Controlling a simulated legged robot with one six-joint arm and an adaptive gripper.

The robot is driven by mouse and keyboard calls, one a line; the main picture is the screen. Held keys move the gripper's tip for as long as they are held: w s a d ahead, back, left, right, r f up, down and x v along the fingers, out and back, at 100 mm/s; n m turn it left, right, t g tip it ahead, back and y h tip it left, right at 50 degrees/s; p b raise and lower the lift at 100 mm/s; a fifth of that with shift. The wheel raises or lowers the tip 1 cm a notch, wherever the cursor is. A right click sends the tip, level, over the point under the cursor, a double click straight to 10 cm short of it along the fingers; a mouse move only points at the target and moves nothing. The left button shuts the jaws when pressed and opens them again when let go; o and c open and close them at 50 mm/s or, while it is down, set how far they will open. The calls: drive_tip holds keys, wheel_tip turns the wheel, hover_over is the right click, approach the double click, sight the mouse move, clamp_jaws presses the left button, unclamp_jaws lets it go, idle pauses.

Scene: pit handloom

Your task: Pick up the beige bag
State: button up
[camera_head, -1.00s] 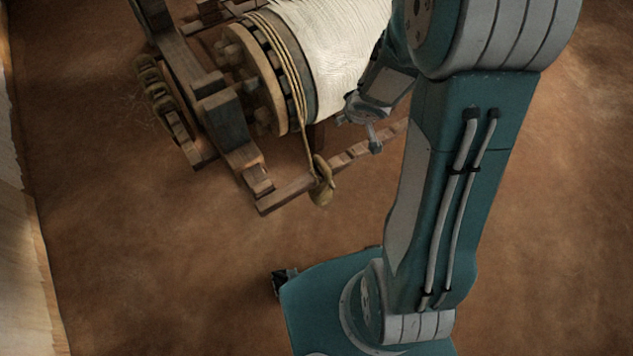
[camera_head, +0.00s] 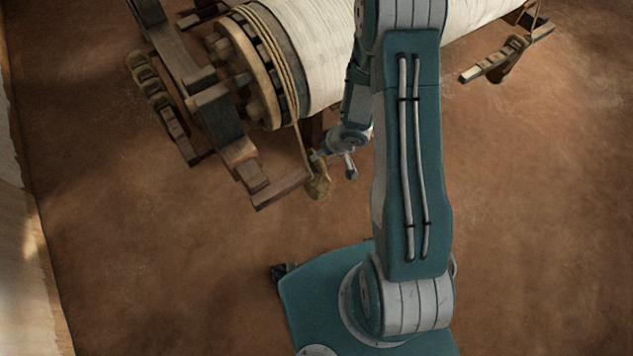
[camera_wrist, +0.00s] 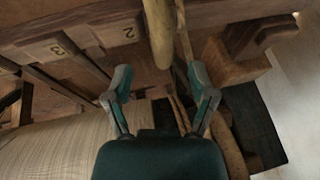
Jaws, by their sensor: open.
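The beige bag (camera_head: 319,187) hangs from a rope at the near left end of the loom, beside a wooden beam end. My gripper (camera_head: 335,165) is open, close by the bag's upper right side in the head view. In the wrist view the open fingers (camera_wrist: 159,82) have a beige, rounded, elongated thing ahead and between them, which looks like the bag (camera_wrist: 160,35). I cannot tell whether a finger touches it. Its top is cut off by the picture edge there.
The loom's cloth roll (camera_head: 322,50) and toothed wheel (camera_head: 250,75) stand just behind the bag. A wooden beam (camera_head: 280,190) runs close by. A similar hanging bag (camera_head: 512,58) is at the far right. Open brown floor (camera_head: 170,270) lies in front.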

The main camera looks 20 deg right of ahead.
drive_tip(key=x, duration=0.5)
drive_tip(key=shift+w+a+r, duration=0.15)
drive_tip(key=shift+w+a, duration=0.05)
drive_tip(key=shift+a, duration=0.2)
drive_tip(key=shift+d, duration=0.15)
drive_tip(key=c, duration=0.3)
clamp_jaws()
